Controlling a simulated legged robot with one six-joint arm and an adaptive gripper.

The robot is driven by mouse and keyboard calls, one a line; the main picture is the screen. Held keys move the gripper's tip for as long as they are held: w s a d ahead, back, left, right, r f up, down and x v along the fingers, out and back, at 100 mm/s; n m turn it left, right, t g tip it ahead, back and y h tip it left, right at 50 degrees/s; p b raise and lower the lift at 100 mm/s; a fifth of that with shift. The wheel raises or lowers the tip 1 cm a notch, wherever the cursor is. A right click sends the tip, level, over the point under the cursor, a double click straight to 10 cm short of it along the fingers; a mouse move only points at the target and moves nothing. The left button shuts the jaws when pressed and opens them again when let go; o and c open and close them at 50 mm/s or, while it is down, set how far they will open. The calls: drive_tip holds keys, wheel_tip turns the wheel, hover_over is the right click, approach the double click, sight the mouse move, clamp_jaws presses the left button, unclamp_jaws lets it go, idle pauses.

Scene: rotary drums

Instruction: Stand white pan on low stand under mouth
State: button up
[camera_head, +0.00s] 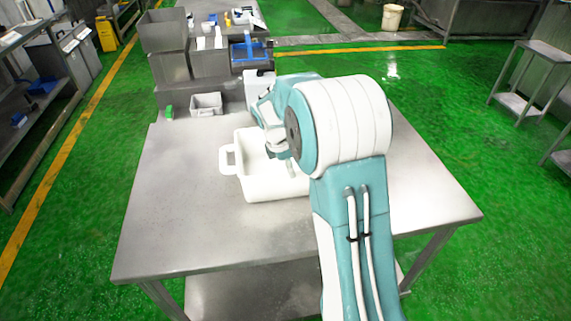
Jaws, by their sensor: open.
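A white pan (257,188) with a loop handle on its left side stands upright on the steel table (190,215), near the middle. My arm covers its right part. My gripper (277,149) is at the end of the arm, over the pan's opening; it is small and partly hidden by my wrist, and it is open. I see nothing held in it. I cannot make out a low stand or a mouth in this view.
Grey metal bins (165,45) and a blue tray (247,51) are behind. The table's left and front are bare. Green floor (440,110) lies open to the right.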

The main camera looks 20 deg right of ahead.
sight(294, 186)
drive_tip(key=x, duration=0.3)
drive_tip(key=shift+w+d+f, duration=0.1)
drive_tip(key=shift+w+f, duration=0.05)
drive_tip(key=shift+f, duration=0.25)
drive_tip(key=shift+d+f, duration=0.2)
clamp_jaws()
drive_tip(key=shift+r, duration=0.15)
